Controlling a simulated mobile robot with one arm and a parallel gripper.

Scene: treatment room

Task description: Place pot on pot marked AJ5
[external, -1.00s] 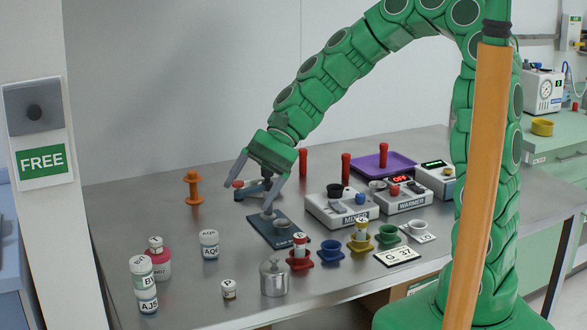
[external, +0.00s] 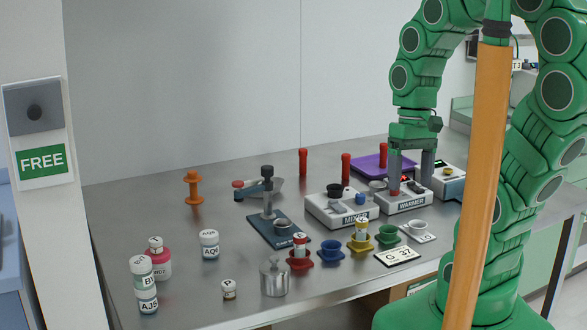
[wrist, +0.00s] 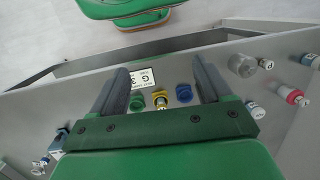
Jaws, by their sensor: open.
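A white pot marked AJ5 (external: 148,304) stands at the front left of the steel table. Another white pot, whose label seems to read BV (external: 142,275), sits upright on top of it. A pot marked AQ6 (external: 209,245) and a small pot marked P (external: 229,290) stand apart to the right. White pots also stand in the red cup (external: 300,262) and the yellow cup (external: 361,245). My gripper (external: 410,184) is open and empty above the warmer, far right of the stack. In the wrist view, its fingers (wrist: 160,82) are spread wide.
A pink bottle (external: 156,262) is close behind the stack. A metal weight (external: 274,279) stands at the front edge. The press stand (external: 274,230), mixer (external: 342,208), warmer (external: 403,202) and purple tray (external: 384,166) fill the middle and right. Bare table lies between AQ6 and the orange spool (external: 193,188).

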